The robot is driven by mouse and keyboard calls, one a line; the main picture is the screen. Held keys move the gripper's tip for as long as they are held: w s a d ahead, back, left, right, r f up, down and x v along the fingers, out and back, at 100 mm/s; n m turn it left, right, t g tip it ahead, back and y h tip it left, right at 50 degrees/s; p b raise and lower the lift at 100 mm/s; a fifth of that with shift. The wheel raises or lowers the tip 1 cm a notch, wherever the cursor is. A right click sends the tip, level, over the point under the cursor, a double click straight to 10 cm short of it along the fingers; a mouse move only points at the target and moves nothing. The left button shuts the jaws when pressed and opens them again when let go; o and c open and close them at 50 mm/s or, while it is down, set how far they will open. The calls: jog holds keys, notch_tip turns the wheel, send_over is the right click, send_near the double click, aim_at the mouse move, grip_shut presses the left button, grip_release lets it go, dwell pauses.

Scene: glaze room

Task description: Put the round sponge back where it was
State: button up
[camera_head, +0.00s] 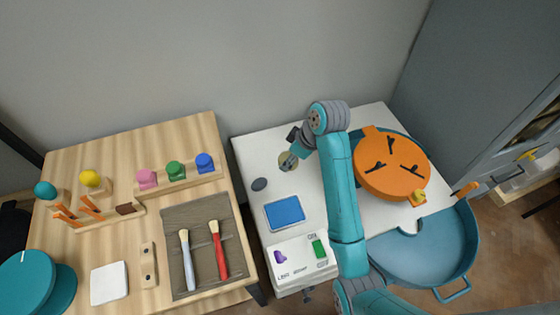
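A small round olive-tan piece, which looks like the round sponge (283,158), is at the tip of my gripper (289,160) over the back left of the white table. A grey finger crosses in front of it. My gripper appears shut on it, with part of the piece hidden by the fingers. I cannot tell its exact height over the tabletop. A flat dark grey oval (259,184) lies on the white table, to the left of and nearer than the gripper, with nothing on it.
A blue rectangle in a pale frame (285,212) and a label area with purple and green pieces (319,248) lie nearer. An orange disc (392,164) and a blue basin (425,250) are right. The wooden table (120,225) holds brushes and knobs.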

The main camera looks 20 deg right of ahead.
jog(key=shift+w+f, duration=0.15)
jog(key=shift+w, duration=0.2)
notch_tip(320, 180, down, 10)
jog(key=shift+w+r, duration=0.1)
jog(key=shift+r, duration=0.05)
jog(key=o, duration=1.1)
jog(key=v, duration=1.2)
